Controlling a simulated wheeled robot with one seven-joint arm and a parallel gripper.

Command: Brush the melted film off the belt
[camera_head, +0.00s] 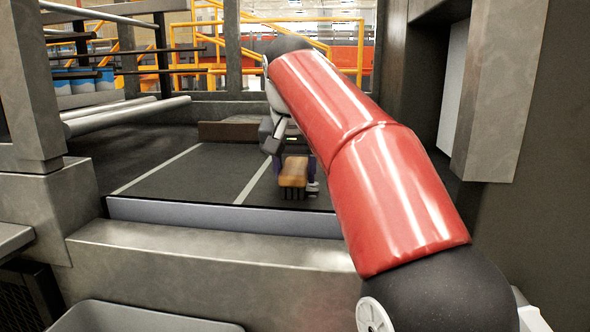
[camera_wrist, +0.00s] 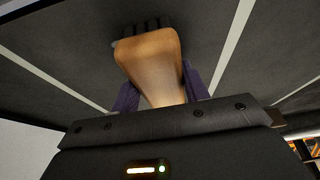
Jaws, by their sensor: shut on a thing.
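The belt (camera_head: 150,165) is a dark flat surface with pale stripes across it, and it also fills the top of the wrist view (camera_wrist: 60,35). A brush (camera_head: 293,172) with a tan wooden body and dark bristles is in my gripper (camera_head: 295,162). In the wrist view the brush (camera_wrist: 150,60) sits between the purple fingers of my gripper (camera_wrist: 160,82), which are shut on it. The bristles point down at the belt near its front edge; I cannot tell whether they touch it. I cannot make out any melted film in either view.
A grey front rail (camera_head: 220,216) borders the belt, with a metal ledge (camera_head: 200,245) below it. A grey bin (camera_head: 140,318) stands at the bottom. Metal pillars (camera_head: 30,80) rise at the left, and a brown block (camera_head: 230,130) lies at the belt's back.

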